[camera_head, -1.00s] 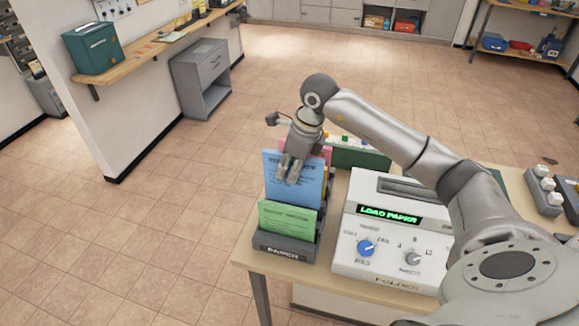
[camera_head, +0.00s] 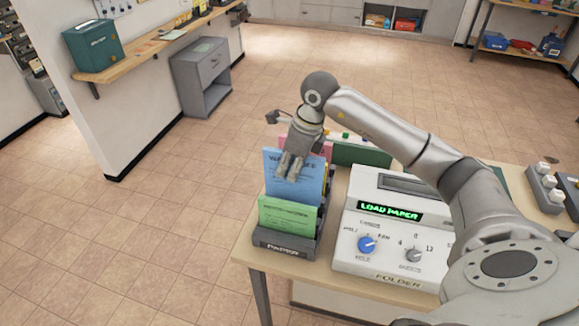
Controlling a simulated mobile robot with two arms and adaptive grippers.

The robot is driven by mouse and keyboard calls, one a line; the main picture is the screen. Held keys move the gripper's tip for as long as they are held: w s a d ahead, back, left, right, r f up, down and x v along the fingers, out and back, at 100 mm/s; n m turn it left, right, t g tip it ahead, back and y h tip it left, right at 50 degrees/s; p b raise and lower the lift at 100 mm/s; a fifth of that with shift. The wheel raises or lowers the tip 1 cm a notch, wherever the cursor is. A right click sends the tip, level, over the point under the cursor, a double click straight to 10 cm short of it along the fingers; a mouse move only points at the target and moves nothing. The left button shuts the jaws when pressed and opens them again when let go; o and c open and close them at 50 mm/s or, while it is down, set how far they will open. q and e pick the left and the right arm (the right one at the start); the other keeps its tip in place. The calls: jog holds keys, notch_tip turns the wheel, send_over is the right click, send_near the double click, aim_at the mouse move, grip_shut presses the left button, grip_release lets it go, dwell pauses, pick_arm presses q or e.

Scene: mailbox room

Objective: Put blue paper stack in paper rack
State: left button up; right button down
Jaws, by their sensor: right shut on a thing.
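The blue paper stack (camera_head: 285,187) stands upright in the dark paper rack (camera_head: 283,247) on the table, behind a green stack. My right gripper (camera_head: 289,170) is at the top edge of the blue stack, with its fingers shut on it. The lower part of the blue stack is hidden by the green stack. My left gripper is not in view.
A green paper stack (camera_head: 288,214) stands in the front of the rack, and a pink stack (camera_head: 320,149) shows behind the blue one. A white folder machine (camera_head: 385,262) reading LOAD PAPER stands close to the rack's right. The table (camera_head: 320,283) ends just left of the rack.

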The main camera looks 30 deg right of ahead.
aim_at(286, 198)
jog(key=shift+f+b, duration=0.95)
jog(key=shift+f, duration=0.25)
jog(key=shift+f+b, duration=0.55)
jog(key=shift+f, duration=0.1)
jog(key=shift+f, duration=0.15)
jog(key=shift+f+b, duration=2)
jog(key=shift+f, duration=0.25)
jog(key=c, duration=1.4)
grip_release()
jog(key=shift+o, duration=0.2)
jog(key=shift+r, duration=0.1)
